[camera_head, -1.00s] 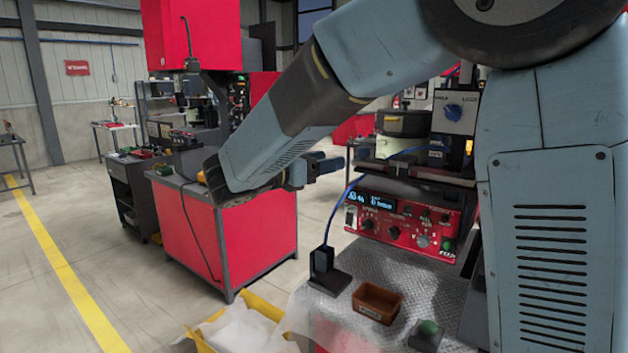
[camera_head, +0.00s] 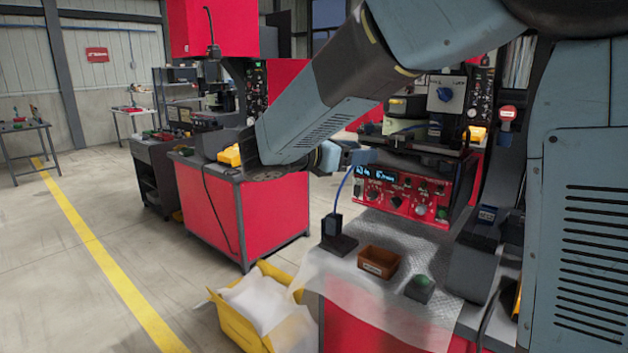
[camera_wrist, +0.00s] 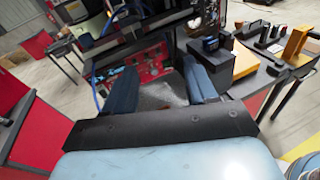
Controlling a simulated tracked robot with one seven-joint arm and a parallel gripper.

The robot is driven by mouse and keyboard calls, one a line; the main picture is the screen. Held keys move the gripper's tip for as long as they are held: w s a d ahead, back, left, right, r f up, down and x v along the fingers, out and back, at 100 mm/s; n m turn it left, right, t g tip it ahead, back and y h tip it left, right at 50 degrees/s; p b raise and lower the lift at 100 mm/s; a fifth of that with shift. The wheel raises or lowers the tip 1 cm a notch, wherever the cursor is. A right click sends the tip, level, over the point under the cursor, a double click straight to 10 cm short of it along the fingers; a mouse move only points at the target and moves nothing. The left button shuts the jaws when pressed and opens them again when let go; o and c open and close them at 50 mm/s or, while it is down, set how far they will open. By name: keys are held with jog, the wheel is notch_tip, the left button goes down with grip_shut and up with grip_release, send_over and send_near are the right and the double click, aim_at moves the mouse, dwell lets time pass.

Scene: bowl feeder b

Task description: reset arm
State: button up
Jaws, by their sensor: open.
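My arm reaches across the upper part of the head view. My gripper (camera_head: 352,157) is at its end, small and partly hidden behind my own forearm, in front of the red control unit (camera_head: 405,190). In the wrist view the two blue fingers of my gripper (camera_wrist: 162,88) stand wide apart with nothing between them. Past them the wrist view shows the worktop (camera_wrist: 160,97) and the red control unit (camera_wrist: 140,66).
A brown tray (camera_head: 380,262), a green-topped button box (camera_head: 420,288) and a black stand (camera_head: 338,235) with a blue cable sit on the worktop (camera_head: 345,280). A yellow crate (camera_head: 235,325) is on the floor.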

jog(key=s+d+f+m+g+y, duration=0.2)
jog(key=s+d+m+g+y, duration=0.15)
jog(key=d, duration=0.35)
jog(key=s+d+f+m+g+y, duration=0.2)
jog(key=s+d+f+m, duration=0.1)
jog(key=s+d+m, duration=0.3)
jog(key=s+d+f+m+t+y, duration=0.2)
jog(key=s+m+y, duration=0.6)
jog(key=s+m, duration=0.4)
jog(key=shift+s+f+m, duration=0.4)
jog(key=shift+f+m, duration=0.05)
jog(key=shift+m, duration=0.6)
jog(key=shift+y, duration=0.25)
